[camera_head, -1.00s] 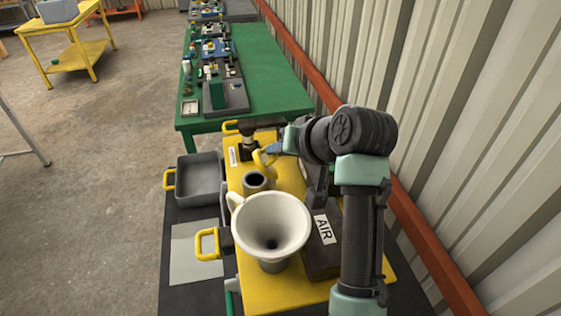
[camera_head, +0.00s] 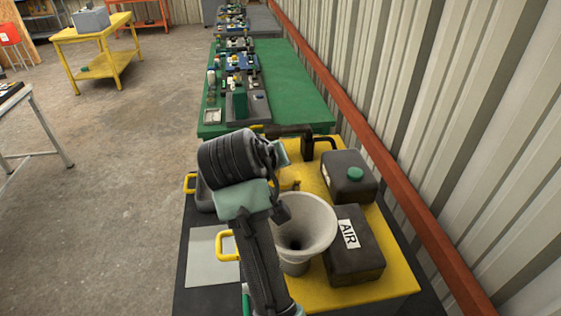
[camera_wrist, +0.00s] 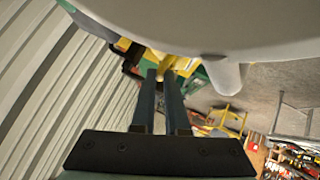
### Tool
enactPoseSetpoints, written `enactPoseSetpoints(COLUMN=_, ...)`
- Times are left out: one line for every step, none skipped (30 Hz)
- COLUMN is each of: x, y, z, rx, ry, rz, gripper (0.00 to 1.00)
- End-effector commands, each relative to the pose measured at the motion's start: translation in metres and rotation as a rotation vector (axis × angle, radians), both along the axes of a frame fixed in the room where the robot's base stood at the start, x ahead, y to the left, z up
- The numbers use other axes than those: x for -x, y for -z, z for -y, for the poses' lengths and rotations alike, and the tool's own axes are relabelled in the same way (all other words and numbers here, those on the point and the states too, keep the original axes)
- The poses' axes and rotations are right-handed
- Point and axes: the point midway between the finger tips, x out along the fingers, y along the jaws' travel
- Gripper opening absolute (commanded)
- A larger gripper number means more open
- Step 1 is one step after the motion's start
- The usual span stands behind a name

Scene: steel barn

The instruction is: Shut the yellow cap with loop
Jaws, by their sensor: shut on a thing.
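The yellow cap with loop (camera_head: 290,181) shows only in part in the head view, behind my wrist and beside the white funnel. My gripper (camera_wrist: 161,74) shows in the wrist view with its two dark fingers close together, their tips at a yellow part (camera_wrist: 178,64) that I take to be the cap's loop. The fingers are shut on it. In the head view my arm hides the fingers and most of the cap, so I cannot tell whether the cap is seated.
The white funnel (camera_head: 305,222) stands close to my wrist and fills the top of the wrist view (camera_wrist: 220,25). The ribbed wall (camera_head: 440,110) bounds the right side.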

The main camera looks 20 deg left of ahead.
Motion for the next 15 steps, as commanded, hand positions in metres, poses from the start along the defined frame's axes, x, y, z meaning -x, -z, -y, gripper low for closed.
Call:
enactPoseSetpoints(x=0.0009, y=0.0029, z=-0.0010, rx=0.014, ry=0.001, rz=0.008, gripper=0.00)
enactPoseSetpoints(x=0.0010, y=0.0033, z=-0.0014, rx=0.022, ry=0.001, rz=0.013, gripper=0.00)
enactPoseSetpoints(x=0.0015, y=0.0039, z=-0.0020, rx=0.032, ry=0.001, rz=0.019, gripper=0.00)
enactPoseSetpoints(x=0.0017, y=0.0042, z=-0.0023, rx=0.037, ry=0.001, rz=0.023, gripper=0.00)
enactPoseSetpoints(x=0.0018, y=0.0045, z=-0.0025, rx=0.043, ry=0.001, rz=0.027, gripper=0.00)
enactPoseSetpoints(x=0.0022, y=0.0047, z=-0.0029, rx=0.049, ry=0.000, rz=0.030, gripper=0.00)
enactPoseSetpoints(x=0.0023, y=0.0049, z=-0.0032, rx=0.053, ry=0.000, rz=0.032, gripper=0.00)
enactPoseSetpoints(x=0.0024, y=0.0051, z=-0.0033, rx=0.055, ry=0.000, rz=0.034, gripper=0.00)
enactPoseSetpoints(x=0.0024, y=0.0051, z=-0.0034, rx=0.059, ry=0.000, rz=0.036, gripper=0.00)
enactPoseSetpoints(x=0.0024, y=0.0052, z=-0.0033, rx=0.060, ry=0.001, rz=0.037, gripper=0.00)
enactPoseSetpoints(x=0.0024, y=0.0052, z=-0.0033, rx=0.061, ry=0.001, rz=0.038, gripper=0.00)
enactPoseSetpoints(x=0.0024, y=0.0053, z=-0.0032, rx=0.062, ry=0.001, rz=0.039, gripper=0.00)
enactPoseSetpoints(x=0.0024, y=0.0053, z=-0.0032, rx=0.062, ry=0.001, rz=0.039, gripper=0.00)
enactPoseSetpoints(x=0.0024, y=0.0053, z=-0.0032, rx=0.062, ry=0.001, rz=0.039, gripper=0.00)
enactPoseSetpoints(x=0.0024, y=0.0052, z=-0.0031, rx=0.062, ry=0.002, rz=0.038, gripper=0.00)
